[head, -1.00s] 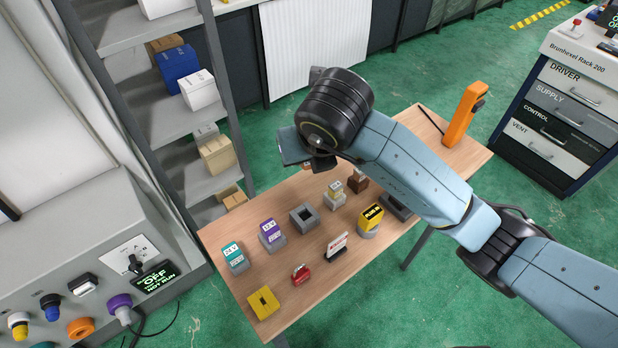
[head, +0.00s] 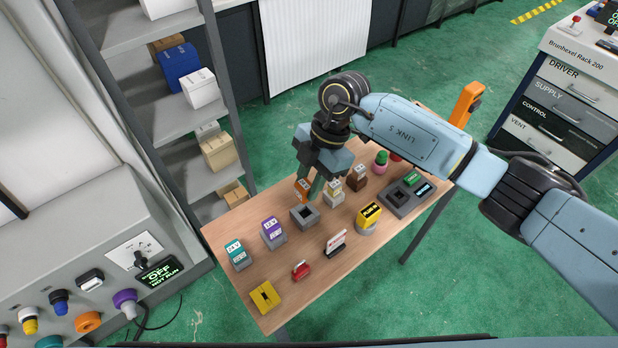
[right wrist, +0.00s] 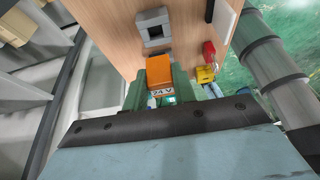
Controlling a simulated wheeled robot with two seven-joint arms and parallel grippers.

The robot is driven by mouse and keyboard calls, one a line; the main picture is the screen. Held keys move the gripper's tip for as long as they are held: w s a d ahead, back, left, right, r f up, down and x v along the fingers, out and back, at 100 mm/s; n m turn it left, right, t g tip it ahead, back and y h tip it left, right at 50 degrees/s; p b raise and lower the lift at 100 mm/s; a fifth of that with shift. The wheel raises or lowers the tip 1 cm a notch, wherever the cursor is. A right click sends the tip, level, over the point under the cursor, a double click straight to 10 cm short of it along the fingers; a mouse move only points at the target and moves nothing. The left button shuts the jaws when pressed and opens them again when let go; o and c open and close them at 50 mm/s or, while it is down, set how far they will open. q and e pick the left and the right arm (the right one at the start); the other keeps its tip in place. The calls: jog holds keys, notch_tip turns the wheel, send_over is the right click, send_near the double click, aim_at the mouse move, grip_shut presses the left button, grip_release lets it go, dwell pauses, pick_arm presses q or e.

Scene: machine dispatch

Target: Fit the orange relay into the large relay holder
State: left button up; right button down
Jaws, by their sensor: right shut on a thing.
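The orange relay (head: 302,187), marked 24 V, is between the fingers of my right gripper (head: 312,189). In the right wrist view the relay (right wrist: 160,70) sits between the two green fingers. The empty grey holder with a square opening (head: 304,217) stands on the wooden table, just below the relay in the head view. This holder also shows in the right wrist view (right wrist: 153,29), beyond the relay and apart from it. The relay is held above the table, outside the opening. The relay's lower end is hard to see. My left gripper is not in view.
Teal (head: 238,252) and purple (head: 272,231) relays stand in bases left of the empty holder. A red part (head: 301,270) and a yellow part (head: 265,296) lie in front.

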dwell(0.4)
jog(key=shift+p, duration=0.3)
jog(key=shift+f+b, duration=1.3)
jog(key=shift+f, duration=0.95)
jog(key=shift+p, duration=0.55)
jog(key=shift+f+b, duration=0.5)
jog(key=shift+f, duration=0.4)
jog(key=c, duration=1.1)
grip_release()
jog(key=shift+o, duration=0.2)
